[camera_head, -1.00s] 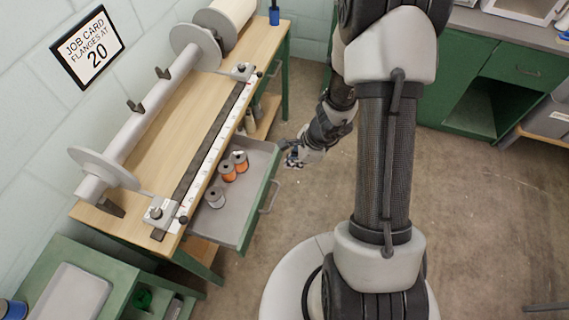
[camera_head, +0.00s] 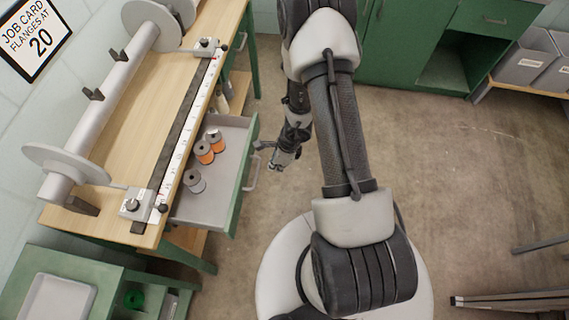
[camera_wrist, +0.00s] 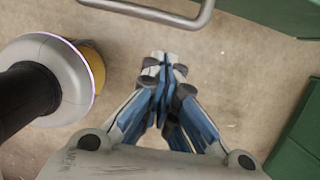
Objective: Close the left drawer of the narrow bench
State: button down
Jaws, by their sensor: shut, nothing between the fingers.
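The narrow bench (camera_head: 150,125) with a wooden top stands at the left in the head view. Its drawer (camera_head: 213,205) is pulled out to the right and holds several spools (camera_head: 205,152), orange and grey. The drawer has a green front with a metal bar handle (camera_head: 252,176). My gripper (camera_head: 280,166) is just right of the drawer front, apart from it. In the wrist view my gripper (camera_wrist: 165,62) is shut and empty above the bare floor, and the metal handle (camera_wrist: 150,12) shows at the top edge, beyond the fingertips.
A roller with flanges (camera_head: 115,75) and a white ruled scale (camera_head: 190,130) lie along the bench top. A low green cabinet (camera_head: 75,262) with a tray stands at front left. Green cabinets (camera_head: 410,50) line the back.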

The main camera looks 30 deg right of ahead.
jog(key=shift+w+a+r, duration=0.15)
jog(key=shift+w+a, duration=0.15)
jog(key=shift+a, duration=0.15)
jog(key=shift+w+a+r, duration=0.15)
jog(key=shift+w+a, duration=0.1)
jog(key=shift+a, duration=0.2)
